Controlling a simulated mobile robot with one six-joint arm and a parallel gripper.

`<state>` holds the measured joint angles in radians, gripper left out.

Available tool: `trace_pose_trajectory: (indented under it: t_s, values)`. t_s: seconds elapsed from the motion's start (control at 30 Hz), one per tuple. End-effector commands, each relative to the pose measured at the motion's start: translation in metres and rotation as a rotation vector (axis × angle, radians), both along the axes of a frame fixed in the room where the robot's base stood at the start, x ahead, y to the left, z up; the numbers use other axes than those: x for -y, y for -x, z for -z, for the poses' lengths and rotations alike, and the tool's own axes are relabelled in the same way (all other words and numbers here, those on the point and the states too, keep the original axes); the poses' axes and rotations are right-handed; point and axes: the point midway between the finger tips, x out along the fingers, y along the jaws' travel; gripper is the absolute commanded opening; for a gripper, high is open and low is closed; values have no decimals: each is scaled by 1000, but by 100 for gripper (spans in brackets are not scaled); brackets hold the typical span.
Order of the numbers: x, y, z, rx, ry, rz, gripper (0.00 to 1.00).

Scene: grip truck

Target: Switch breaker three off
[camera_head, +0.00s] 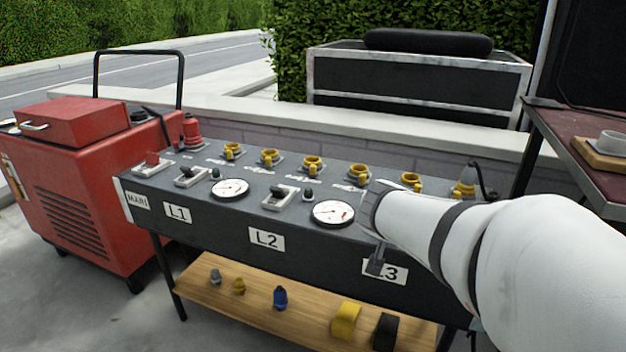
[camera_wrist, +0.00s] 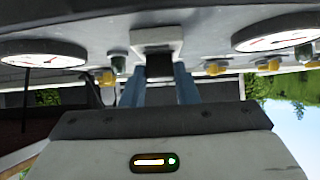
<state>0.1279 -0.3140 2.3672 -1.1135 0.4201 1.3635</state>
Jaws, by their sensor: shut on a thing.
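The breaker panel (camera_head: 330,246) is a dark sloped box with labels MAIN, L1, L2 and L3. The L3 label (camera_head: 392,273) is partly covered by my gripper (camera_head: 374,252); breaker three above it is hidden behind my arm in the head view. In the wrist view, which looks upside down, my gripper (camera_wrist: 160,72) has its two blue-grey fingers on either side of a black lever (camera_wrist: 160,65). It is shut on this lever, which sits on a pale plate (camera_wrist: 157,40). I cannot tell which way the lever is tilted.
Breakers L1 (camera_head: 190,177) and L2 (camera_head: 281,198) have gauges (camera_head: 333,213) beside them. Yellow sockets (camera_head: 312,165) line the panel's back. A wooden shelf (camera_head: 255,312) below holds plugs and tape. A red generator (camera_head: 85,190) stands left, a table (camera_head: 560,140) right.

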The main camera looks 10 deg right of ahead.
Motion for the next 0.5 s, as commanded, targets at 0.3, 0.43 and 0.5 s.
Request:
trace_pose_trajectory:
  t_s: [0.3, 0.43, 0.5]
  values:
    - [-3, -1, -2, 42, 24, -8, 4]
    - [-3, -1, -2, 45, 25, -8, 4]
    - [-3, -1, -2, 46, 26, -8, 4]
